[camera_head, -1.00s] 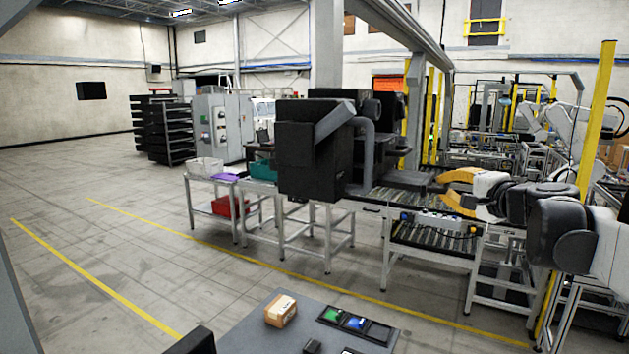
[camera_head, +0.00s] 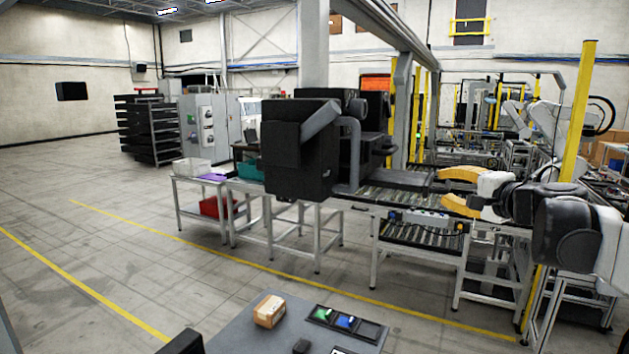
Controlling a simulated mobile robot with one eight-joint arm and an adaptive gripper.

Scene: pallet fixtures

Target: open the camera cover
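A large black boxy unit (camera_head: 297,165) with slanted panels and a grey tube along its right side stands in the middle of the camera_head view. I take it for the camera with its cover; which panel is the cover, and whether it is closed, I cannot tell. My gripper (camera_head: 447,188) has two curved yellow fingers, spread apart with a gap between them. It points left from the white and black arm and lies right of the black unit, apart from it in the picture. Nothing shows between its fingers.
A grey table (camera_head: 237,335) in front bears a small carton (camera_head: 268,311) and a panel with green and blue items (camera_head: 346,322). Roller conveyors (camera_head: 420,240) stand behind. A yellow post (camera_head: 577,120) rises at the right. The floor at left is clear.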

